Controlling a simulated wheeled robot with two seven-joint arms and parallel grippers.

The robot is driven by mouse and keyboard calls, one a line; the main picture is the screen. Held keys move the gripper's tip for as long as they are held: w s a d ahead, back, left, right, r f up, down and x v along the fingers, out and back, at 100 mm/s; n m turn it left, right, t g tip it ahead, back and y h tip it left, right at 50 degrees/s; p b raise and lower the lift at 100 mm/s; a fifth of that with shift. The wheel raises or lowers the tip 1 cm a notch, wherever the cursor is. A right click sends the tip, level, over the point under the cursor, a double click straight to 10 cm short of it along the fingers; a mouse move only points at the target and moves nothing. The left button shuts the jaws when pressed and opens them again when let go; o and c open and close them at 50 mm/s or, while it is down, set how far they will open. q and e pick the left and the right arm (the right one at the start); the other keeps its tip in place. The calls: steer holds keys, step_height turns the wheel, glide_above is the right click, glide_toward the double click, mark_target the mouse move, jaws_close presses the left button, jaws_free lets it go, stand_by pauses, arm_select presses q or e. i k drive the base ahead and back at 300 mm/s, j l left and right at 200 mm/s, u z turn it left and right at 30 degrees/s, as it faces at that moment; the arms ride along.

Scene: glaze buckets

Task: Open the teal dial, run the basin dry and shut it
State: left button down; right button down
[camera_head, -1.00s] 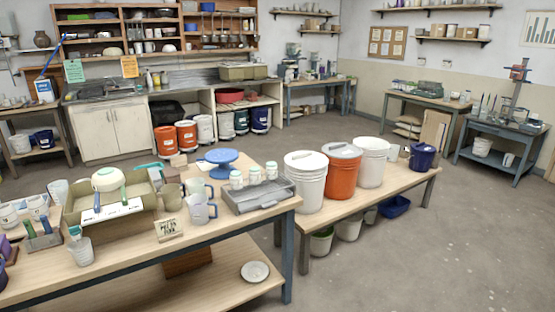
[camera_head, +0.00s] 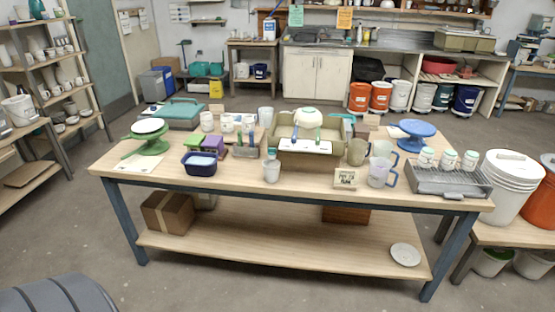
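A beige basin (camera_head: 287,155) stands on the middle of the long wooden table. A clear container with a teal top (camera_head: 271,166) stands in front of the basin. The water level inside the basin is hidden. Neither of my grippers is in view.
The wooden table (camera_head: 232,186) also holds a navy tub (camera_head: 200,164), a green turntable (camera_head: 148,137), clear jugs (camera_head: 379,172), a blue turntable (camera_head: 413,134) and a grey tray (camera_head: 447,181). White buckets (camera_head: 507,182) stand at right.

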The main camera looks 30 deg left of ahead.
mark_target(272, 151)
steer(key=u, duration=1.1)
